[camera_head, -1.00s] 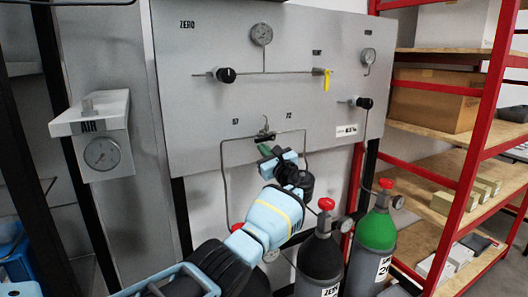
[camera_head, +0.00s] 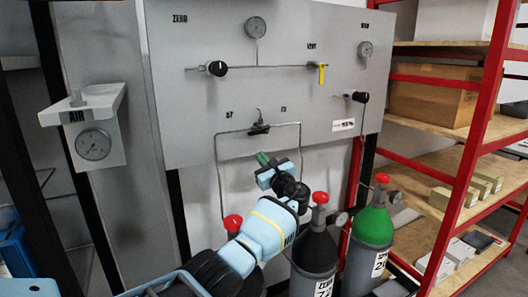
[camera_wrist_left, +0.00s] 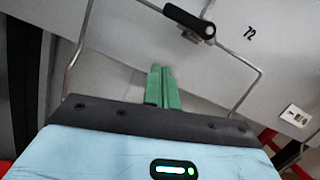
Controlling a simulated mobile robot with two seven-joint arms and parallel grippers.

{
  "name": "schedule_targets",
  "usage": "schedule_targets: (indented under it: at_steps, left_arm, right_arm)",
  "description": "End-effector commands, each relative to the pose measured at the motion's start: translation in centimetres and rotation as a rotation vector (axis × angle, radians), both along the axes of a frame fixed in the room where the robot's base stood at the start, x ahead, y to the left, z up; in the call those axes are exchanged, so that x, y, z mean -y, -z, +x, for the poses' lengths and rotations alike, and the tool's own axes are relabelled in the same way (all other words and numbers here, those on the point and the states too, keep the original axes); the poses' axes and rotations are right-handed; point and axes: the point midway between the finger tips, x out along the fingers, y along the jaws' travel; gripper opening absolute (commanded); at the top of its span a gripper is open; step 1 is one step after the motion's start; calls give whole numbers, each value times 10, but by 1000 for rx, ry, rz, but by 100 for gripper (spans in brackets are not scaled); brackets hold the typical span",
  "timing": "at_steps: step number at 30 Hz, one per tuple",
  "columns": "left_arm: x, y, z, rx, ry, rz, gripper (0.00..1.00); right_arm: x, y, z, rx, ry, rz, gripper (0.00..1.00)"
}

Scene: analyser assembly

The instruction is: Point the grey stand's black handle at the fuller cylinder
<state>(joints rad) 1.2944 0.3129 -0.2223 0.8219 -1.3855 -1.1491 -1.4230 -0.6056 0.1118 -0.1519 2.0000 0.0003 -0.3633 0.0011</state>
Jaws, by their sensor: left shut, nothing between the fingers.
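The grey stand (camera_head: 190,120) is an upright panel with gauges, pipes and valves. Its black handle (camera_head: 259,128) sits low in the middle, between labels that seem to read 37 and 72, where two bent pipes meet. In the left wrist view the black handle (camera_wrist_left: 190,20) lies aslant, its rounded end towards 72. My left gripper (camera_head: 262,158) is shut and empty, just below the handle and apart from it; its green fingers (camera_wrist_left: 162,87) point up towards it. A dark cylinder (camera_head: 315,252) and a green-topped cylinder (camera_head: 373,228) stand below right. Their gauge needles are too small to read.
Another red cap (camera_head: 233,222) shows behind my left arm. Small gauges (camera_head: 341,219) sit beside the cylinders. A yellow handle (camera_head: 321,74) and black knobs (camera_head: 216,68) are higher on the panel. An AIR gauge box (camera_head: 93,144) is at left, a red-framed shelf (camera_head: 470,150) at right.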

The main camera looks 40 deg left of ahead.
Motion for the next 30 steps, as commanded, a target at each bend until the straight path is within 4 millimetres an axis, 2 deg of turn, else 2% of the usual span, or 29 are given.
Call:
schedule_targets:
  at_steps: [1, 5, 12, 23, 26, 29, 30]
  left_arm:
    - [10, -6, -5, 11, 2, -2, 0]
    - [33, 1, -14, 10, 2, -1, 0]
    - [64, 12, -26, 8, 1, -1, 0]
    - [74, 17, -31, 6, 3, -5, 0]
    - [78, 39, -31, 7, 39, -39, 0]
    - [87, 85, -36, 16, 117, -126, 0]
    - [92, 109, -39, 23, 156, -177, 0]
  right_arm:
    - [0, -7, 6, 16, -1, 0, 36]
    - [0, -12, 11, 29, -2, 0, 36]
    - [0, -9, 8, 21, -2, 0, 36]
    - [0, -7, 3, 8, -3, -1, 36]
    - [0, -7, 2, 7, -2, -1, 36]
    - [0, -8, 2, 10, -2, 0, 36]
    - [0, -8, 3, 11, -2, 0, 36]
